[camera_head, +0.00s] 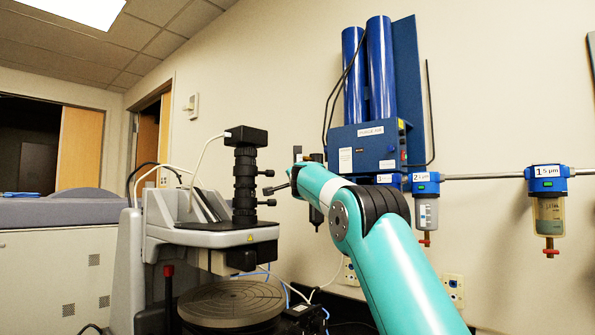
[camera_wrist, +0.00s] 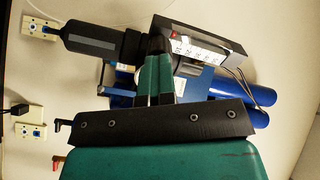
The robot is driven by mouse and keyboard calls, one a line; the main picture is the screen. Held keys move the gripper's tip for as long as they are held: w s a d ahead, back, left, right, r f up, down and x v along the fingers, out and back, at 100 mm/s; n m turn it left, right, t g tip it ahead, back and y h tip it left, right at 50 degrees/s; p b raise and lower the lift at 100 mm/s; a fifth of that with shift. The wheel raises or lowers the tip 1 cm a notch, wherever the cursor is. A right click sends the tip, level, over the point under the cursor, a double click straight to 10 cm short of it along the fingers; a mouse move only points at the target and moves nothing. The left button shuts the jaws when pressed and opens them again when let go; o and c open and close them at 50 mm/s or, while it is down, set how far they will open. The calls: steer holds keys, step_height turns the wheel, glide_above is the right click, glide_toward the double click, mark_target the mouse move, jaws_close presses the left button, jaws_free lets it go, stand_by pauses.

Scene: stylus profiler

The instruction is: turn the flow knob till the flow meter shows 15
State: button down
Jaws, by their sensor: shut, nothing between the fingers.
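In the wrist view my gripper (camera_wrist: 156,46) has its two teal fingers together, with dark tips pointing away from the camera. The tips are up against or just in front of a black fitting between a black cylinder (camera_wrist: 88,40) and a dark panel (camera_wrist: 205,47). The panel has a white strip with marks and a small red spot; it may be the flow meter, but no value is readable. The flow knob cannot be made out clearly; the fingers may cover it. Contact cannot be told. In the head view my arm hides most of this area.
A blue box (camera_head: 375,146) with two tall blue cylinders (camera_head: 380,70) is on the wall behind my arm. Filter bowls (camera_head: 548,215) hang from a pipe at right. A microscope column (camera_head: 245,185) over a round stage (camera_head: 232,302) stands left. Wall sockets (camera_wrist: 38,27) show in the wrist view.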

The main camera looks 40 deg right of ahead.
stand_by(0.8)
steer(key=n+p, duration=0.2)
steer(key=n, duration=0.7)
steer(key=shift+n, duration=0.3)
steer(key=n+p, duration=0.2)
steer(key=n, duration=0.7)
